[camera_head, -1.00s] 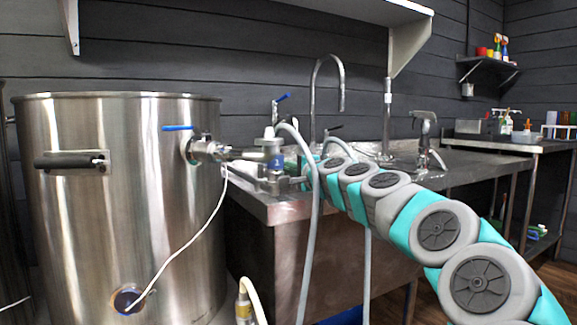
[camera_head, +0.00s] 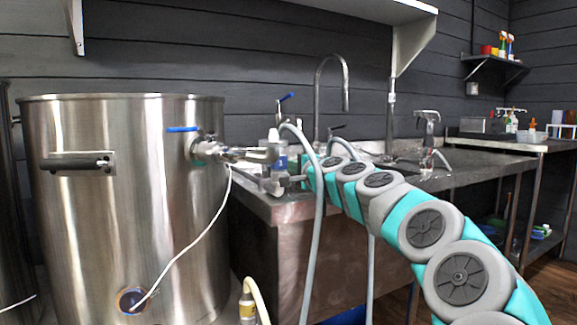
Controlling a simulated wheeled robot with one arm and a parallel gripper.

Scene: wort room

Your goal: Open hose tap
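A blue-handled tap (camera_head: 286,98) stands at the back of the sink counter, behind my gripper; its lower part is hidden. A second blue lever (camera_head: 182,129) sits on the valve (camera_head: 208,149) on the steel kettle's side. A grey hose (camera_head: 318,200) arches up beside my wrist and hangs down in front of the counter. My gripper (camera_head: 258,168) is at the counter's left corner, pointing left towards the kettle valve. It is small and partly merged with the metal fittings there, so I cannot tell its opening or whether it touches the valve.
The large steel kettle (camera_head: 85,215) fills the left, with a thin white cable (camera_head: 195,240) hanging from its valve. A tall curved faucet (camera_head: 318,90) and a sprayer (camera_head: 428,125) stand on the steel counter (camera_head: 470,172). A wall shelf (camera_head: 392,8) overhangs it.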

